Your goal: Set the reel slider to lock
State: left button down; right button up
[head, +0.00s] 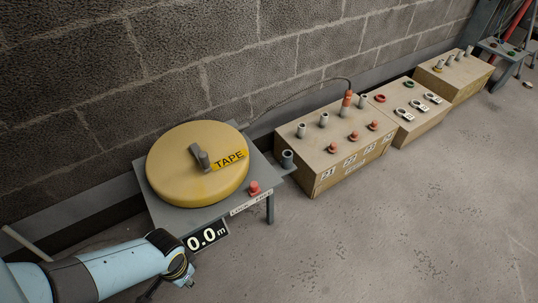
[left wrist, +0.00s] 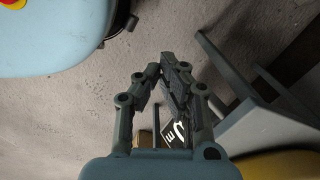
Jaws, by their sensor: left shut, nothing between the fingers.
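The yellow tape reel (head: 185,178) lies flat on a grey stand (head: 160,212). A red slider knob (head: 254,187) stands at the stand's front right, behind a label strip (head: 251,203) reading LOCK and FREE. I cannot tell clearly which end the knob sits at. My left gripper (head: 189,281) is low in front of the stand, left of the knob and apart from it. In the left wrist view its fingers (left wrist: 163,68) are shut and empty. The knob does not show in that view. My right gripper is out of view.
A 0.0 m display (head: 207,236) hangs on the stand's front, close to my left gripper. A wooden box (head: 316,170) with grey and red pegs stands to the right, with more boxes (head: 410,128) beyond. A block wall closes the back. The floor at front right is clear.

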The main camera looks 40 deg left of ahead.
pick_arm(q)
jog(key=w+r+t+b, duration=0.15)
jog(key=w+r, duration=0.25)
jog(key=w, duration=0.6)
jog(key=w+r+b, duration=0.3)
jog(key=w, duration=0.8)
notch_tip(320, 180, up, 10)
jog(key=m+t+b, duration=0.1)
jog(key=t+b, duration=0.2)
send_over(254, 188)
jog(key=w, duration=0.5)
jog(key=shift+f+g+h, duration=0.15)
jog(key=shift+g+h, duration=0.1)
jog(key=shift+h, duration=0.15)
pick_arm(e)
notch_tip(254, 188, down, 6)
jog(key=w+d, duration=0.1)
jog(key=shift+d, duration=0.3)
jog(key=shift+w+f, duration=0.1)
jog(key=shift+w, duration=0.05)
